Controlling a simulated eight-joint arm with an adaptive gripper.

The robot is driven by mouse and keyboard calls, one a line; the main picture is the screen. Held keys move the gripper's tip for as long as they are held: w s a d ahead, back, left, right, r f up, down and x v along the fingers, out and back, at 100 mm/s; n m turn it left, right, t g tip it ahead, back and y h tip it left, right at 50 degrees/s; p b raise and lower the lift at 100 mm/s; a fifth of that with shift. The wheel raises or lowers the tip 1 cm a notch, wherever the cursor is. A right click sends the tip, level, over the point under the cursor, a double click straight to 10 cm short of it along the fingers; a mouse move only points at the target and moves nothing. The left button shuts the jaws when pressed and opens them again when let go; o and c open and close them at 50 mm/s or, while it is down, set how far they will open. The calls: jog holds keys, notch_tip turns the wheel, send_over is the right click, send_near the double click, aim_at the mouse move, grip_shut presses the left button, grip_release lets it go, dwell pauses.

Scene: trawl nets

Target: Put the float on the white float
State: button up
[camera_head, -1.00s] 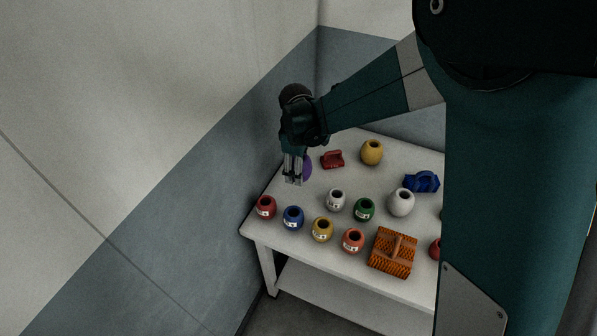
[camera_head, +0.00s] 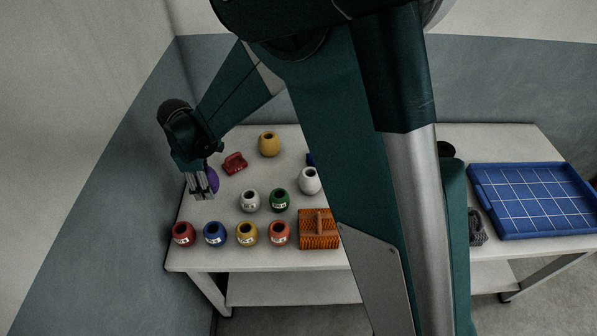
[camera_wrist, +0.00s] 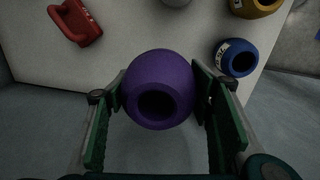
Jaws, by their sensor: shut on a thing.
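My gripper (camera_head: 203,190) is shut on a purple float (camera_wrist: 158,92), which sits between the two fingers with its dark hole facing the wrist camera. In the head view the purple float (camera_head: 212,180) is partly hidden behind the fingers, near the table's left edge. Two white floats stand on the table, to the right of my gripper: a larger white float (camera_head: 309,183) with no label visible and a smaller labelled white float (camera_head: 250,202). The smaller one is nearer my gripper and left of a green float (camera_head: 280,200).
Red (camera_head: 183,235), blue (camera_head: 214,236), yellow (camera_head: 247,234) and orange (camera_head: 279,234) floats line the front. A red object (camera_head: 235,163) and a larger yellow float (camera_head: 269,146) stand behind. A blue tray (camera_head: 535,198) lies far right.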

jog(key=w+d+r+m+p, duration=0.1)
jog(key=w+d+r+p, duration=0.1)
jog(key=d, duration=0.9)
jog(key=w+d+r+m+p, duration=0.1)
jog(key=w+d+r+p, duration=0.2)
jog(key=d, duration=0.9)
jog(key=w+d+r+m+p, duration=0.1)
jog(key=d+r, duration=0.4)
jog(key=d, duration=0.7)
jog(key=shift+w+d+p, duration=0.15)
jog(key=shift+w+p, duration=0.65)
jog(key=shift+f, duration=0.15)
send_over(310, 171)
jog(key=shift+s+f, duration=0.15)
jog(key=shift+f, duration=1.3)
jog(key=shift+s+f, duration=0.1)
jog(key=shift+f, duration=1.3)
jog(key=shift+f, duration=2.05)
jog(key=shift+f+b, duration=0.15)
jog(key=shift+b, duration=0.15)
jog(key=o, duration=0.9)
